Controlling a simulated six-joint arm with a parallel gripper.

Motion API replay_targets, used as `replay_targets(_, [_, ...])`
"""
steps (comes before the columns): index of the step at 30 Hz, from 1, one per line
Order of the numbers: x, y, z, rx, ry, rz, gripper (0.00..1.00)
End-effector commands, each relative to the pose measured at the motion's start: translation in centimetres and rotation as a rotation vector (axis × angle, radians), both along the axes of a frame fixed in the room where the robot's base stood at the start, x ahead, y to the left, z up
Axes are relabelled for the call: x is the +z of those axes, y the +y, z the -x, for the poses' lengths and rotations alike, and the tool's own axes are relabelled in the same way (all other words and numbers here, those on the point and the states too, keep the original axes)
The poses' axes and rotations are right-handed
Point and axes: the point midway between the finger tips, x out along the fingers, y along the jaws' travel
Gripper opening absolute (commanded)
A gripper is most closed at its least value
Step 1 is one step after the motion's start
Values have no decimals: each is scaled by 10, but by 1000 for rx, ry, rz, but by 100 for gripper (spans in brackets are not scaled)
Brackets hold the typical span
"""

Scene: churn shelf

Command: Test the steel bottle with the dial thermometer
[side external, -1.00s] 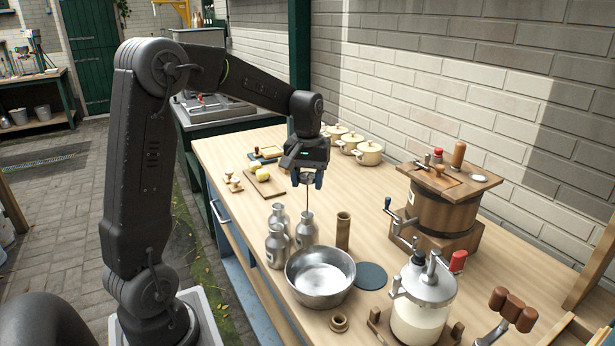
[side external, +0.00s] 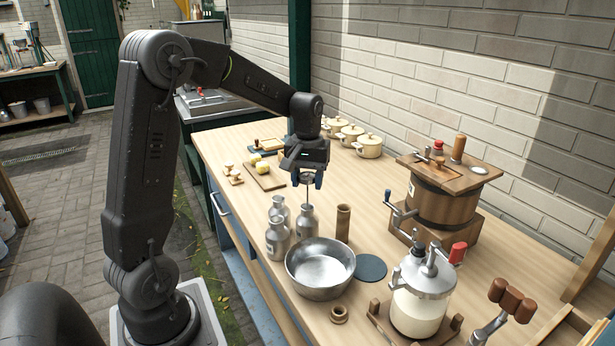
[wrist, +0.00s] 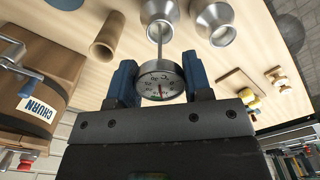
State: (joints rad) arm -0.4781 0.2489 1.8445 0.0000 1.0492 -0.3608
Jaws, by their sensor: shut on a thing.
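My gripper (side external: 307,181) is shut on the dial thermometer (wrist: 160,82), its round white face between the blue fingers in the wrist view. The thin stem points down from the gripper. A grey steel bottle (side external: 306,224) stands upright directly below; it also shows in the wrist view (wrist: 158,10). The stem meets its open mouth and its tip seems to be inside; how deep is hidden. Two more steel bottles stand beside it, one at the front left (side external: 277,241) and one behind (side external: 279,211).
A steel bowl (side external: 320,288) sits in front of the bottles, with a dark round mat (side external: 370,267) beside it. A wooden tube (side external: 343,223) stands close right of the bottle. A wooden churn (side external: 445,205) and a glass churn (side external: 418,305) stand to the right.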

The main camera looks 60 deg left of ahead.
Motion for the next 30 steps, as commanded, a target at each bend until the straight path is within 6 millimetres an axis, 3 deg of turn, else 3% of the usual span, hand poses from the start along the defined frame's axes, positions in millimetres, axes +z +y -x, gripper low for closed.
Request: replay_targets(30, [-21,0,0,0,1,1,32])
